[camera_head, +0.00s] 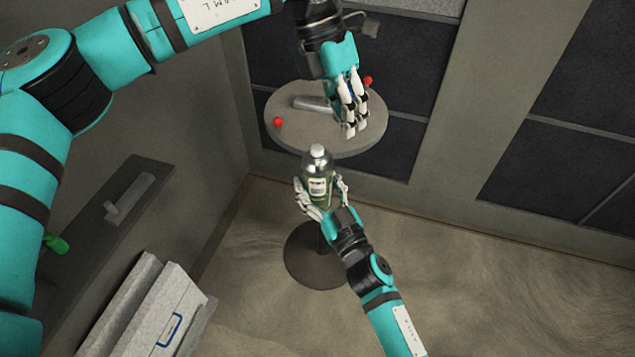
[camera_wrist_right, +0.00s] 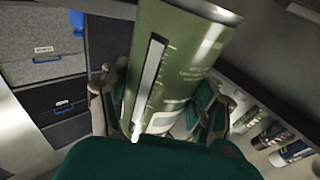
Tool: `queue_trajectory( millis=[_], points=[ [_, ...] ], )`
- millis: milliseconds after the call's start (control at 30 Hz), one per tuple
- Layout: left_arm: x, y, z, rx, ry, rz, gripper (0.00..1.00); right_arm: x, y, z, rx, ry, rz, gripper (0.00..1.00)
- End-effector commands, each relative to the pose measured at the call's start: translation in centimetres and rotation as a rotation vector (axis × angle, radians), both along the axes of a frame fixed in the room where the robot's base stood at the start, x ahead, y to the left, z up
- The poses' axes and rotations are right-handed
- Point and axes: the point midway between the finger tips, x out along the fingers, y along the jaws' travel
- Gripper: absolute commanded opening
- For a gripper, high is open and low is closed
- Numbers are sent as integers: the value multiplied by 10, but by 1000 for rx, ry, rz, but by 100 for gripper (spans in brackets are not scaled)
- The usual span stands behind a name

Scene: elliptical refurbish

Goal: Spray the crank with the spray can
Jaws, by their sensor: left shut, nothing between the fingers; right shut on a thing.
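The spray can (camera_head: 318,186), green with a silver shoulder and white cap, stands upright in my right gripper (camera_head: 322,198), in front of the round table's near edge. In the right wrist view the green can (camera_wrist_right: 180,65) fills the middle, with the fingers around its sides. A grey bar-like piece (camera_head: 312,103) lies on the round table (camera_head: 300,139); it may be the crank, but I cannot tell surely. My left gripper (camera_head: 352,122) is shut and empty, pointing down over the table's right part and hiding what is behind it.
Red knobs (camera_head: 278,121) (camera_head: 367,80) show at the table's left and right. A dark round base (camera_head: 312,268) stands below on the floor. Grey cases (camera_head: 160,318) are at lower left. Several cans (camera_wrist_right: 290,150) sit on a shelf in the right wrist view. Floor at right is clear.

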Motion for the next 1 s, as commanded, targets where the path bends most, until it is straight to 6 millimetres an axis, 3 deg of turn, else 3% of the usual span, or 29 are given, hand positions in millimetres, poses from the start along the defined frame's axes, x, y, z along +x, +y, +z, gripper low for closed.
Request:
queue_trajectory(
  millis=[100,300,800,1000],
  points=[
    [17,28,11,198,-150,-4,0,0,0,1,1,-3,1,23],
    [29,48,19,322,-240,8,0,0,0,2,1,-3,1,23],
    [29,49,-32,325,-244,7,0,0,0,2,1,-3,1,23],
    [29,49,-43,325,-244,8,0,0,0,2,1,-3,1,23]
  ],
)
